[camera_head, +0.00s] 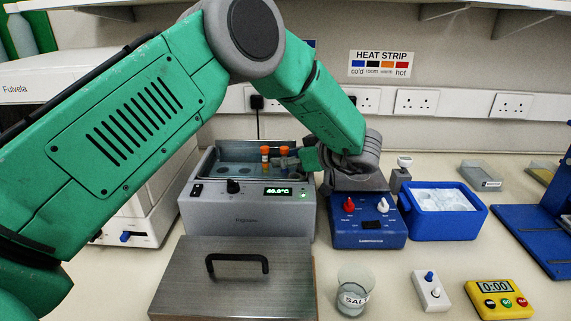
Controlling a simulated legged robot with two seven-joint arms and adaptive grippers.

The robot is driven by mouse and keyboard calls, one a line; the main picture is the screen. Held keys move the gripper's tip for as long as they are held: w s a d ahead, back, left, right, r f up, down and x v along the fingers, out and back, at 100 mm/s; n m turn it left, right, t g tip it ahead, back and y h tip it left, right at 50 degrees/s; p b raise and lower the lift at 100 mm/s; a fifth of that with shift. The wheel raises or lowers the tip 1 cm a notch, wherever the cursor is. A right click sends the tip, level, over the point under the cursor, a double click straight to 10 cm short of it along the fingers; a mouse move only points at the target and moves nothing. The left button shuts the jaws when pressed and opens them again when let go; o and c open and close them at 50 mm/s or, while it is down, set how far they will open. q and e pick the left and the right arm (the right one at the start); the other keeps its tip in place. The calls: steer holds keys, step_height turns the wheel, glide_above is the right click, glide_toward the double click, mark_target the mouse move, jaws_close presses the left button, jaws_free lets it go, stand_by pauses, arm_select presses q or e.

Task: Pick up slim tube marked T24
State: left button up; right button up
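Two slim tubes with orange caps stand upright at the right side of the open water bath (247,222). One is the left tube (265,154) and the other is the right tube (284,148). Their markings are too small to read, so I cannot tell which is T24. My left gripper (285,162) reaches in from the right, over the bath's right rim, with its fingers at the right tube. I cannot tell whether the fingers touch it or how far they are apart. The lower part of that tube is hidden. My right gripper is out of view.
The bath display reads about 40 °C. Its metal lid (236,292) lies in front. A blue mixer (367,236) and blue ice box (443,223) stand to the right. A beaker marked SALT (354,292), white switch box (431,291) and yellow timer (499,299) are at the front.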

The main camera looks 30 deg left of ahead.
arm_select(q)
steer(key=shift+a+f, duration=0.15)
steer(key=shift+a, duration=0.15)
steer(key=shift+d, duration=0.15)
jaws_close()
